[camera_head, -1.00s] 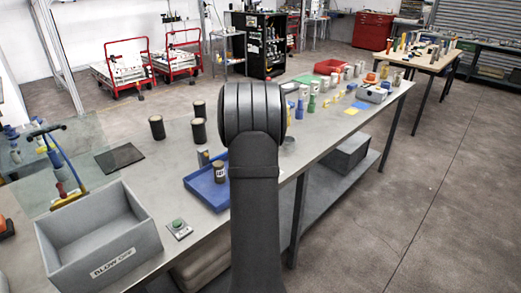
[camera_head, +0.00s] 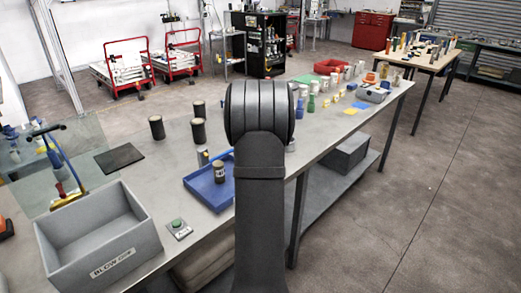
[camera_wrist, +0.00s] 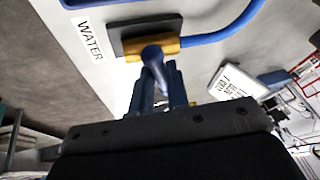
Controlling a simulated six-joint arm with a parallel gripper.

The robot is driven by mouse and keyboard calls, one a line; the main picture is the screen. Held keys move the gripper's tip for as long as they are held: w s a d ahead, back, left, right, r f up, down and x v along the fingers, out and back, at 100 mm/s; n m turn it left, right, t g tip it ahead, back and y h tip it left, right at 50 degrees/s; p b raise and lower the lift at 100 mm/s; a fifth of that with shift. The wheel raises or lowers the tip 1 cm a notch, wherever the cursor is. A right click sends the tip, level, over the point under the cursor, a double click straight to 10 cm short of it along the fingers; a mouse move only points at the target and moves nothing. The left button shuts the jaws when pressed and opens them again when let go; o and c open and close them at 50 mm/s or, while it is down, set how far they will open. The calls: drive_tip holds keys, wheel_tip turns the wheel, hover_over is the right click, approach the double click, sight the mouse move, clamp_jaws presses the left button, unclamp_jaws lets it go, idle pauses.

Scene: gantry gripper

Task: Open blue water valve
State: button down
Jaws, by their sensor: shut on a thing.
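In the wrist view, the blue valve handle (camera_wrist: 152,54) shows its rounded end in front of a yellow valve body (camera_wrist: 172,45) on a dark plate (camera_wrist: 133,31). A white label reading WATER (camera_wrist: 90,40) is to its left. My gripper (camera_wrist: 159,76) has its fingers closed around the blue handle, which is partly hidden between them. A blue hose (camera_wrist: 228,30) curves away from the yellow body to the right. In the head view, my arm hides the gripper and I cannot make out the valve.
In the head view, a grey box (camera_head: 100,245) labelled BLOW stands at front left of the long table. A blue tray (camera_head: 212,190) holds a dark cylinder, and several dark cylinders (camera_head: 157,128) stand behind it. Bottles and a grey container (camera_head: 371,92) are at the table's right end.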

drive_tip(key=n, duration=0.2)
drive_tip(key=n+y, duration=0.1)
drive_tip(key=shift+d+n+y, duration=0.2)
drive_tip(key=shift+n+y, duration=0.1)
drive_tip(key=shift+n, duration=0.1)
drive_tip(key=n, duration=0.1)
drive_tip(key=n+y, duration=0.1)
drive_tip(key=n, duration=0.1)
drive_tip(key=shift+w+d+n+g, duration=0.1)
drive_tip(key=shift+d+n+g, duration=0.05)
drive_tip(key=shift+n+g, duration=0.2)
drive_tip(key=n, duration=0.1)
drive_tip(key=n+g+y, duration=0.1)
drive_tip(key=n, duration=0.1)
drive_tip(key=shift+w+d+n+y, duration=0.1)
drive_tip(key=shift+d+n+y, duration=0.05)
drive_tip(key=shift+n+y, duration=0.15)
drive_tip(key=shift+w+n+g+y, duration=0.15)
drive_tip(key=shift+n+g, duration=0.25)
drive_tip(key=shift+n, duration=0.5)
drive_tip(key=shift+s+n+g+y, duration=0.15)
drive_tip(key=shift+n+g, duration=0.2)
drive_tip(key=shift+n, duration=0.5)
drive_tip(key=shift+w, duration=0.1)
drive_tip(key=c, duration=1.4)
unclamp_jaws()
drive_tip(key=shift+d+r, duration=0.1)
